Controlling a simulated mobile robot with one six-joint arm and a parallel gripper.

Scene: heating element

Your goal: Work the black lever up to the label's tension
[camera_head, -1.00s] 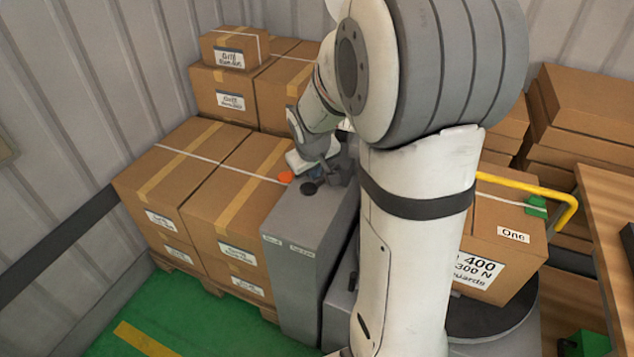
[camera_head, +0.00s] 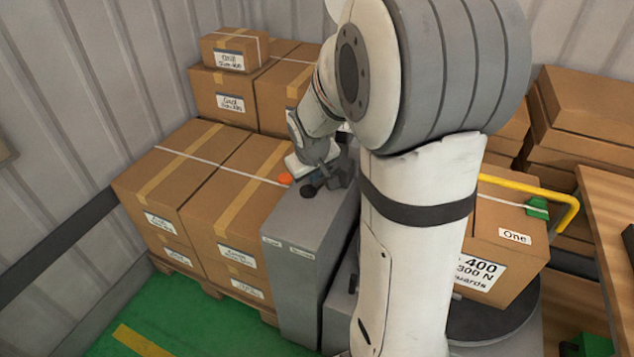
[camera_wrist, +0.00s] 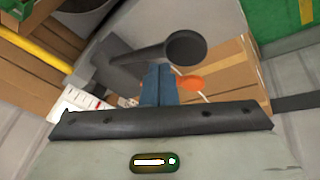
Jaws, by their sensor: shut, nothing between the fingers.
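The black lever (camera_wrist: 140,58) has a round knob (camera_wrist: 185,47) at its end and crosses the upper middle of the wrist view. In the head view its dark knob (camera_head: 308,190) shows on top of a grey cabinet (camera_head: 293,265). An orange knob (camera_head: 285,179) sits beside it and also shows in the wrist view (camera_wrist: 191,82). My gripper (camera_wrist: 158,70) is shut and empty, its blue-grey fingertips together close beside the lever; I cannot tell whether they touch it. The label (camera_head: 480,270) on the right-hand box reads partly "400", "300 N", "wards"; my arm hides its left part.
Strapped cartons (camera_head: 235,205) on a pallet stand left of the cabinet, with more stacked behind. The right-hand box (camera_head: 512,262) sits on a dark round plate (camera_head: 500,320). Green floor (camera_head: 190,325) is clear at front left.

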